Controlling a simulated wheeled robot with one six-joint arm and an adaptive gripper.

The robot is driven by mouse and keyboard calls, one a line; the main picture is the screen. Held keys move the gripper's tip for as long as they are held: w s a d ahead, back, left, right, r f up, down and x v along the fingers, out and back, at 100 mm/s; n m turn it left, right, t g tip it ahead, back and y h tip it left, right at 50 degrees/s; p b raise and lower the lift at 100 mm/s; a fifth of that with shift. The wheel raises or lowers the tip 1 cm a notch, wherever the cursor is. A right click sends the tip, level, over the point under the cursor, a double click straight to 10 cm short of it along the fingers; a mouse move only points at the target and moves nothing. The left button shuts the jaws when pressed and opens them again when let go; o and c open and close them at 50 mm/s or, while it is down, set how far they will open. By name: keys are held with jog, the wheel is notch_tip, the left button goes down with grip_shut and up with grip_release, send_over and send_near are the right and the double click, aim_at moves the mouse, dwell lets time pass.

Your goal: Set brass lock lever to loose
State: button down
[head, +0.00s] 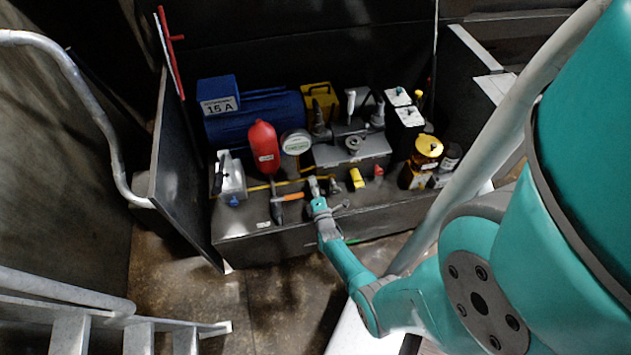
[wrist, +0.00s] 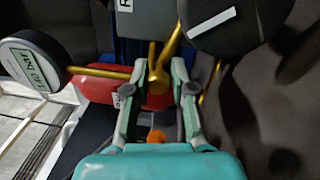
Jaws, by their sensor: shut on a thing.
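The brass lock lever (wrist: 156,78) shows in the wrist view as a brass-coloured piece with a rod running up to the right. My gripper (wrist: 158,88) has one finger on each side of it and is shut on it. An orange tip (wrist: 157,136) shows between the fingers, close to the palm; I cannot tell what it belongs to. In the head view my gripper (head: 315,187) is low over the front part of the grey unit (head: 240,222). The lever is too small or hidden to make out there.
A red bottle-shaped vessel (head: 263,147), a round white gauge (head: 296,142) and a blue cylinder (head: 255,118) stand behind my gripper. An orange handle (head: 290,197) is just left. A yellow piece (head: 357,178) and a yellow-topped container (head: 428,147) are right. A dark panel (head: 178,175) stands upright at left.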

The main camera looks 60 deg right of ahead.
jog(key=shift+w+f+n, duration=0.1)
jog(key=shift+f+n, duration=0.65)
jog(key=shift+n, duration=0.55)
jog(key=c, duration=1)
grip_release()
jog(key=shift+a, duration=0.1)
jog(key=v, duration=1.2)
